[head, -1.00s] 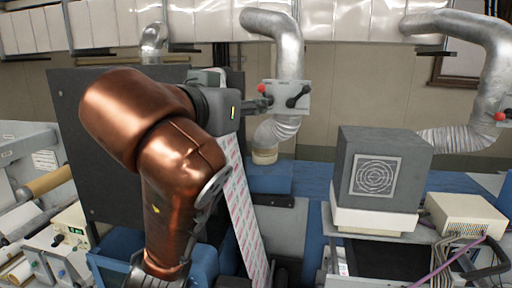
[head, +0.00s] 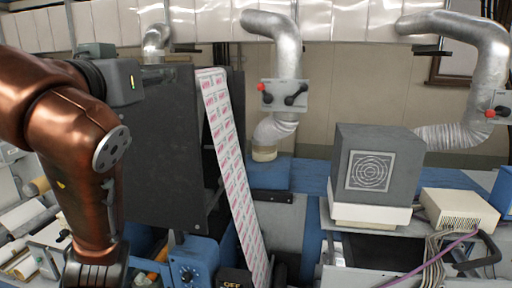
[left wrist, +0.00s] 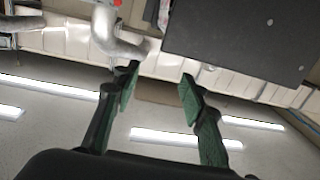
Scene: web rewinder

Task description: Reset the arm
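My left arm (head: 75,135), copper-coloured, stands at the left of the head view. The grey wrist part (head: 122,82) is in front of the dark panel (head: 160,140); the fingers cannot be made out there. In the left wrist view my left gripper (left wrist: 160,75) shows two green fingers spread apart, open, with nothing between them. The dark panel also shows beyond them at upper right (left wrist: 245,35). My right gripper is in neither view.
A control box (head: 284,95) with a red knob and black handle sits on a silver duct (head: 275,25). A printed web (head: 230,160) runs down beside the panel. A grey cube (head: 382,155) stands at right.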

